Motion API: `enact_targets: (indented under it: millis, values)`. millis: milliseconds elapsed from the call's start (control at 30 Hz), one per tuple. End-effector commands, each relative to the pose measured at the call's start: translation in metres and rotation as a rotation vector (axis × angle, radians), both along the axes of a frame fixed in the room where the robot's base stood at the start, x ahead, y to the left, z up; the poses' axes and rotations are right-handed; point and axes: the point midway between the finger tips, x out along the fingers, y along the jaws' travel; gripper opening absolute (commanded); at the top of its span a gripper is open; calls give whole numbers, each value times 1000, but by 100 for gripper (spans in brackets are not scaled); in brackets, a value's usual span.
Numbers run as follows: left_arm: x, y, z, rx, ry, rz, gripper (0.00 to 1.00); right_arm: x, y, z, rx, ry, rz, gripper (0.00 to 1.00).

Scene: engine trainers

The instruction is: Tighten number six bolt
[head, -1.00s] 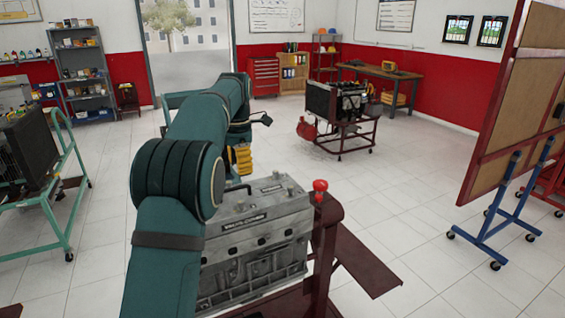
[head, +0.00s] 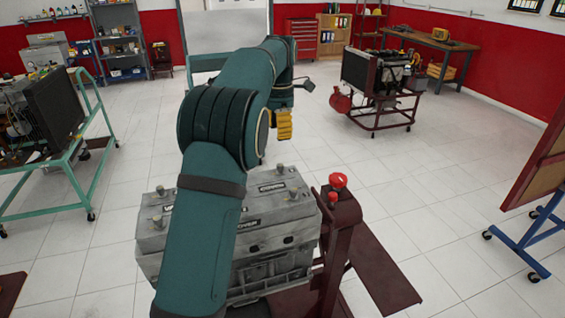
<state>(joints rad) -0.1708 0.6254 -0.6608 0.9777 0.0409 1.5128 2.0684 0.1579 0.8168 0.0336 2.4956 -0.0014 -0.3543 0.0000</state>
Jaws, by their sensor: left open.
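A grey engine block (head: 280,225) with cast ribs is mounted on a dark red stand (head: 341,235) in the foreground. Several bolt heads stand on its top, including one near the far right corner (head: 280,170) and one at the left (head: 158,221). Dark labels on it are too small to read, so I cannot tell which bolt is number six. My left arm crosses in front of the block and hides its middle. My left gripper (head: 278,128), with yellow ridged fingers, is open beyond the block's far edge, partly hidden by the arm. My right gripper is out of view.
Red knobs (head: 338,181) stick up from the stand's right side. A second engine on a red stand (head: 378,82) is farther back. A green-framed trolley (head: 83,170) is at the left, and a blue-legged board (head: 541,220) is at the right. Tiled floor between is clear.

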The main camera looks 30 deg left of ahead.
Motion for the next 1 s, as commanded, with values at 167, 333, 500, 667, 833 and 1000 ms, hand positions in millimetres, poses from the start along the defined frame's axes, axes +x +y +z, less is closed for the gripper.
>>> enact_targets:
  millis: [167,333,500,667,833,1000]
  values:
    - [-1,0,-38,-1,3,0,49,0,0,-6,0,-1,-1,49]
    - [-1,0,-70,0,3,0,49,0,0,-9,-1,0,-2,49]
    - [-1,0,-96,-1,2,1,49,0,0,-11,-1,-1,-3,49]
    - [-1,0,-111,0,1,1,49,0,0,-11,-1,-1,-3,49]
    - [0,0,-116,1,-1,1,49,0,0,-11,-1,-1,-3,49]
    - [0,0,-116,1,-1,0,49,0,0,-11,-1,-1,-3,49]
